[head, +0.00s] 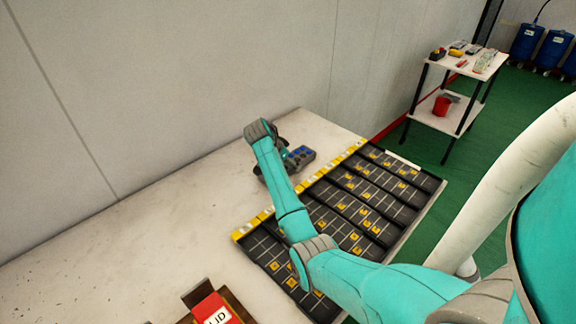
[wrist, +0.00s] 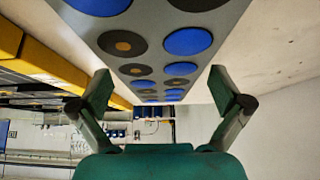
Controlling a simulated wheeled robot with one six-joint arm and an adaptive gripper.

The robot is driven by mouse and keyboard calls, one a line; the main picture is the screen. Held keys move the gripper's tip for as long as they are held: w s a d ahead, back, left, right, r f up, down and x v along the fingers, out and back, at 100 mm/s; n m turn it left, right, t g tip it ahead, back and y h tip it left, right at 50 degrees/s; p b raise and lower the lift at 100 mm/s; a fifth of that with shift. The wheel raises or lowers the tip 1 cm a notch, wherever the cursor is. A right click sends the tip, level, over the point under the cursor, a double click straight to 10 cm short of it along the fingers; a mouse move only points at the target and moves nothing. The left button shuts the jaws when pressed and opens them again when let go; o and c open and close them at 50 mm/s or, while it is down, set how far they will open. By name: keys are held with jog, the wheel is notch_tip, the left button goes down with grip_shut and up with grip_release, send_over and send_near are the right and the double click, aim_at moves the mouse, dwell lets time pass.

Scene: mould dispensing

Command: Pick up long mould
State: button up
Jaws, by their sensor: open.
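The long mould is a grey block with blue and dark round cavities. In the head view the mould (head: 302,155) lies on the white table beside the black grid trays, partly hidden behind my arm. In the wrist view the mould (wrist: 152,48) fills the upper middle, its rows of blue and black discs running away from the camera. My gripper (wrist: 160,92) is open, with one finger at each side of the mould's outline. I see no clear contact. In the head view my arm hides most of the gripper.
Black grid trays (head: 283,240) with yellow labels cover the table's right side. A red box marked LID (head: 210,309) stands at the front. A white side table (head: 450,104) holds small items at the back right. The white table (head: 110,270) is clear at left.

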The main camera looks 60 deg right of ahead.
jog(key=shift+c, duration=0.3)
jog(key=shift+d, duration=0.1)
jog(key=c, duration=1.7)
